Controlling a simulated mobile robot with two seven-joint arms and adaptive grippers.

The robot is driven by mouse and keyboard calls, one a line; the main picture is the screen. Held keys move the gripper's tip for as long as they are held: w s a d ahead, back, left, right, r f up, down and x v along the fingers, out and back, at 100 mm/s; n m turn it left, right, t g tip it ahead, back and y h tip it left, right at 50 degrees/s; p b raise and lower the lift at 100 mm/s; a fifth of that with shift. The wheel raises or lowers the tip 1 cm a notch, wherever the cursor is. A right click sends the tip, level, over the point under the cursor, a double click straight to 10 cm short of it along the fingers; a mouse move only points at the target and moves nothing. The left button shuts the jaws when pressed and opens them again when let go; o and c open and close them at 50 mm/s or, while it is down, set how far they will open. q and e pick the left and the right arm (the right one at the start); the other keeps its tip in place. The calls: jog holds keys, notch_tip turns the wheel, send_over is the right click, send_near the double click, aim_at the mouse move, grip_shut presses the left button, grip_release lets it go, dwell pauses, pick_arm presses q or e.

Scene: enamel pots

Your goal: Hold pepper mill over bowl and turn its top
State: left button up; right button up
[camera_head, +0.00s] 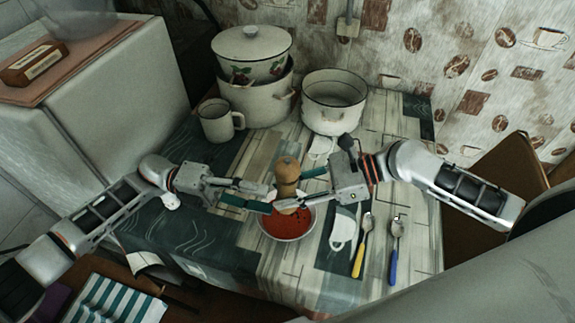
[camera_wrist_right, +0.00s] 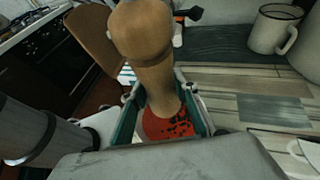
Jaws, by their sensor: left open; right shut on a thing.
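The wooden pepper mill (camera_head: 287,172) stands roughly upright above the metal bowl (camera_head: 312,222), which holds red food with dark specks. My right gripper (camera_head: 286,194) comes in from the right and is shut on the mill's body. The right wrist view shows the mill (camera_wrist_right: 142,38) with its round top nearest the camera and the red food (camera_wrist_right: 165,124) below it. My left gripper (camera_head: 268,198) is open beside the mill's left side, its fingers pointing toward it. Whether the left fingers touch the mill cannot be told. The mill's lower end is partly hidden by fingers.
A white mug (camera_head: 216,124), a lidded pot stack (camera_head: 258,100) and an open white pot (camera_head: 334,118) stand at the back of the table. A yellow-handled spoon (camera_head: 361,255) and a blue-handled spoon (camera_head: 394,255) lie right of the bowl.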

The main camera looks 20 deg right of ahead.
aim_at(287, 167)
pick_arm(q)
jog(key=w+a+r+m+t+h, duration=0.2)
jog(key=a+r+m+t, duration=0.4)
jog(key=m, duration=0.5)
jog(key=shift+t, duration=0.9)
jog(key=d, duration=0.8)
jog(key=s+d, duration=0.1)
jog(key=d, duration=0.4)
jog(key=shift+r, duration=0.35)
jog(key=shift+a, duration=0.1)
jog(key=c, duration=1.1)
